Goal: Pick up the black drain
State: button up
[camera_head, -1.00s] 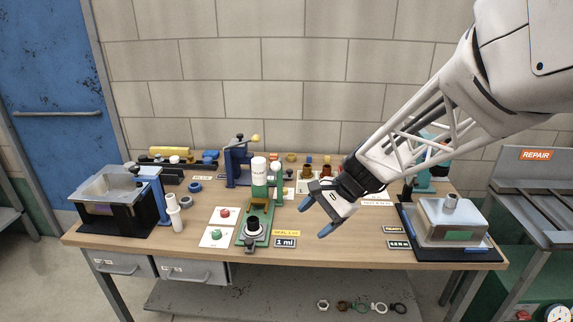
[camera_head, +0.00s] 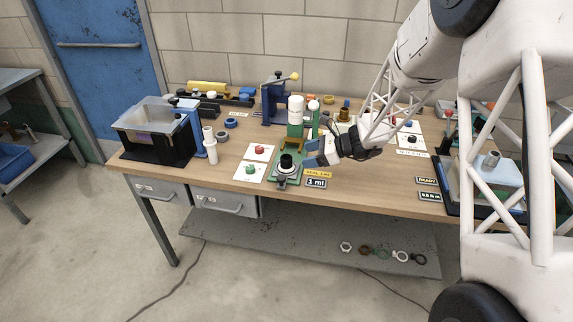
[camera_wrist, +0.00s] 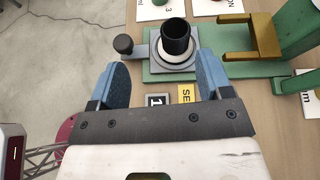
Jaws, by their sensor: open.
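The black drain (camera_head: 286,161) is a short, dark, open-topped cylinder. It stands upright on a pale ring in the green press fixture (camera_head: 285,182) near the table's front edge. In the wrist view the black drain (camera_wrist: 177,36) is ahead of the fingers, slightly right of the middle between them. My gripper (camera_head: 312,153) is just right of the drain in the head view, with blue fingertips towards it. In the wrist view my gripper (camera_wrist: 160,78) is open and empty, with a clear gap to the drain.
A green post with a white cylinder (camera_head: 296,108) stands behind the drain. A black knob (camera_wrist: 123,43) sits beside it in the wrist view. Cards with a red button (camera_head: 259,149) and green button (camera_head: 250,169) lie left. A clear-lidded bin (camera_head: 155,128) stands further left.

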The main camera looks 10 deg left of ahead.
aim_at(286, 163)
jog(key=shift+w+a+f+m+y, duration=0.15)
jog(key=shift+w+a+f+m, duration=0.15)
jog(key=shift+w+f, duration=0.2)
jog(key=shift+w+a+f+m+y, duration=0.15)
jog(key=shift+w+a+f+m, duration=0.1)
jog(key=shift+w+f, duration=0.25)
jog(key=shift+s+f, duration=0.1)
jog(key=shift+a, duration=0.1)
jog(key=shift+x, duration=1.2)
jog(key=shift+x, duration=2.55)
jog(key=shift+f, duration=0.1)
jog(key=shift+c, duration=0.3)
